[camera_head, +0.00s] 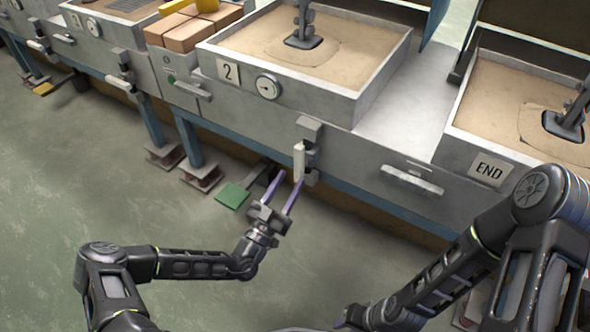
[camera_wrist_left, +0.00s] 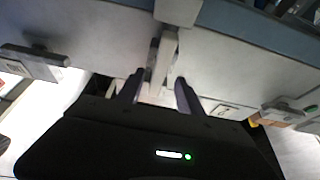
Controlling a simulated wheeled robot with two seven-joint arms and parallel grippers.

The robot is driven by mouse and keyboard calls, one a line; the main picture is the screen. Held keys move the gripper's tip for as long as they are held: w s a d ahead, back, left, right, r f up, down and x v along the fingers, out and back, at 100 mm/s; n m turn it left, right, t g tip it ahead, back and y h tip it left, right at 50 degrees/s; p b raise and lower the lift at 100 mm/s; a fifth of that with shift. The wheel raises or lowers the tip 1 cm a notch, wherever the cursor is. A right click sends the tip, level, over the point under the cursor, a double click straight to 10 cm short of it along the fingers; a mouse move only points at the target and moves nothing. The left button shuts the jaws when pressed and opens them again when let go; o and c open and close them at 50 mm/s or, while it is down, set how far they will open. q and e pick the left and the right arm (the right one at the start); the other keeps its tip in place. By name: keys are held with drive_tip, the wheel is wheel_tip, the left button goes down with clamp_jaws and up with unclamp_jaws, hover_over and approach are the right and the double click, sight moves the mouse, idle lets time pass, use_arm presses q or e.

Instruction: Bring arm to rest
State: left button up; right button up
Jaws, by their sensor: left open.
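My left gripper (camera_head: 284,190) is open, its two purple fingers pointing at the front of the sand-box bench. A pale upright lever handle (camera_head: 299,162) on the bench front stands just beyond the fingertips. In the left wrist view the handle (camera_wrist_left: 163,62) shows between and ahead of the two spread fingers (camera_wrist_left: 160,92); I cannot tell whether they touch it. My right arm (camera_head: 450,262) comes in from the right, bent low in front of the bench; a bit of purple shows at its lower end, but its jaws cannot be made out.
Station 2's sand box (camera_head: 350,103) and the END sand box (camera_head: 478,130) stand on the bench, each with a dark fixture. A green pedal (camera_head: 232,195) is near the floor. A pull handle (camera_head: 411,180) juts from the front. Open green floor (camera_head: 60,190) lies at left.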

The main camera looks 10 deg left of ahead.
use_arm(q)
drive_tip(key=shift+v, duration=0.75)
